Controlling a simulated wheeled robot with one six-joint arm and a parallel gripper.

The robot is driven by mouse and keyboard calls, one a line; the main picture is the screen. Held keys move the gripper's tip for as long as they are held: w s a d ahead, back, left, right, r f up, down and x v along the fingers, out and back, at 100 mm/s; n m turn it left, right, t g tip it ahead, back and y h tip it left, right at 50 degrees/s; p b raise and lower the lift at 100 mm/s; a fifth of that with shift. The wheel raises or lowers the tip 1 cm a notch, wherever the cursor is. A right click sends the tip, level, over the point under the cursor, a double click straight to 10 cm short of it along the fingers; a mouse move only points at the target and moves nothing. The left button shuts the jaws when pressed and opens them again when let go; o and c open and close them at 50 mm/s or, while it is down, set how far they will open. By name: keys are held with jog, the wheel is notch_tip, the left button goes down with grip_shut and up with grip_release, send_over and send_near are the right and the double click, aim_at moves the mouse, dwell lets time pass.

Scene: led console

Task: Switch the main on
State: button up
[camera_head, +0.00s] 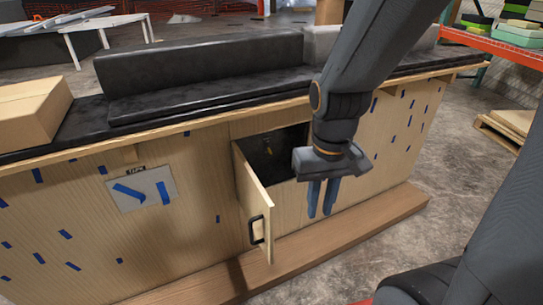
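A wooden console (350,200) has a cabinet door (255,205) with a black handle (257,230), standing open in its middle. Behind it is a dark compartment (272,145) with a small yellowish mark inside, too small to identify. A grey plate (120,200) on the front at left carries two blue bars, one tilted and one nearly upright. A small dark label above it is unreadable. I cannot tell which part is the main switch. My gripper (322,200) points down in front of the console, right of the compartment. Its two blue fingers are apart and empty.
A cardboard box (33,108) and long dark cushions (205,68) lie on the console top. Blue strips dot the front. A wooden ledge (300,250) runs along the base. The open door juts out left of my gripper. Shelving (505,45) stands at upper right.

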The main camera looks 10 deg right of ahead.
jog(key=shift+c, duration=1.1)
jog(key=shift+w+f, duration=0.2)
jog(key=shift+w, duration=0.15)
grip_shut()
jog(key=w+d+f+m+t+b, duration=0.1)
jog(key=w+f+m+t+b, duration=0.5)
jog(key=w, duration=0.8)
jog(key=w+d+f+m+t+b, duration=0.1)
jog(key=w+f+m+t+b, duration=0.6)
jog(key=w+f, duration=0.8)
jog(key=w+d+f+m+t+b, duration=0.2)
jog(key=w+f+m+t+b, duration=0.5)
jog(key=w+f+m+b, duration=0.3)
jog(key=w+m+b, duration=0.2)
jog(key=w+m, duration=0.2)
jog(key=shift+w+f+m, duration=0.15)
jog(key=shift+m, duration=0.15)
